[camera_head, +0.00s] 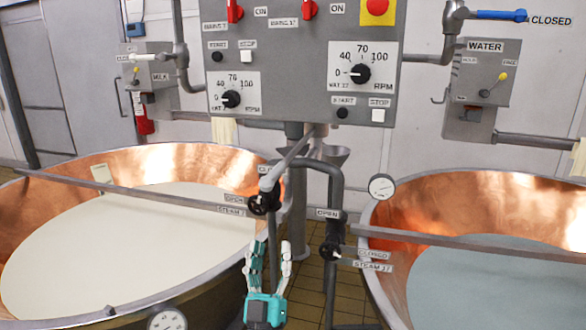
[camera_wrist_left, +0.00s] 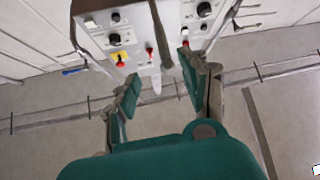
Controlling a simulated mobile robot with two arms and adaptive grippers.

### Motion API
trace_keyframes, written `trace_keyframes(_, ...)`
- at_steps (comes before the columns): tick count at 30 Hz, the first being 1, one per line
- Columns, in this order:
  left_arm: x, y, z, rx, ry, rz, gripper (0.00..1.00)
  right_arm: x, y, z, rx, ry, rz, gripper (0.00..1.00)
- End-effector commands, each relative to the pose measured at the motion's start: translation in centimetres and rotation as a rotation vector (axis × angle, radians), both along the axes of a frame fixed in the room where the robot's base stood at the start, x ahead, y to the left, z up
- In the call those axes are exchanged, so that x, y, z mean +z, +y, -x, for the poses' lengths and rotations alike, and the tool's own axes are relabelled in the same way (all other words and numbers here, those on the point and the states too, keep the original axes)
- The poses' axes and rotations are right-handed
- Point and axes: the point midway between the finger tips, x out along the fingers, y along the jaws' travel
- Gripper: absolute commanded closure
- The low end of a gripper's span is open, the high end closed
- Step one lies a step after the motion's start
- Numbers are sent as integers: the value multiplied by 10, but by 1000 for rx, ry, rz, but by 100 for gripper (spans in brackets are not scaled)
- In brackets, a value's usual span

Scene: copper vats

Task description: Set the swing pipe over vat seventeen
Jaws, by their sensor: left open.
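Two copper vats show in the head view: the left vat (camera_head: 60,170) holds a pale cream liquid, the right vat (camera_head: 520,190) a grey-blue one. Their number labels are too small to read surely. A grey pipe (camera_head: 290,158), apparently the swing pipe, slants down from below the control panel between the vats. My left gripper (camera_head: 269,252) is open, fingers up, just below this pipe's lower end in the picture; I see no contact. In the left wrist view, its open fingers (camera_wrist_left: 158,72) have a dark pipe-like bar (camera_wrist_left: 160,35) beyond them. My right gripper is not in view.
The control panel (camera_head: 300,60) with knobs and a red stop button (camera_head: 377,8) hangs above the pipes. Steam pipes with dark valves (camera_head: 331,248) stand between the vats, near my gripper. A round gauge (camera_head: 382,187) sits at the right vat's rim.

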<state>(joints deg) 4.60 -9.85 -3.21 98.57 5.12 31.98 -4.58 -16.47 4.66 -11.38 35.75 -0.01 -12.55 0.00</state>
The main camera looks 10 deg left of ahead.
Motion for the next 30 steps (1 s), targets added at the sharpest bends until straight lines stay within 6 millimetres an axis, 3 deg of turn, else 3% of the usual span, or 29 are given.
trace_keyframes(11,49,7,-48,0,0,-1,54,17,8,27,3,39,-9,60)
trace_keyframes(21,96,15,-99,0,2,-1,54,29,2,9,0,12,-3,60)
trace_keyframes(30,116,19,-121,0,4,-1,54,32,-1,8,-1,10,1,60)
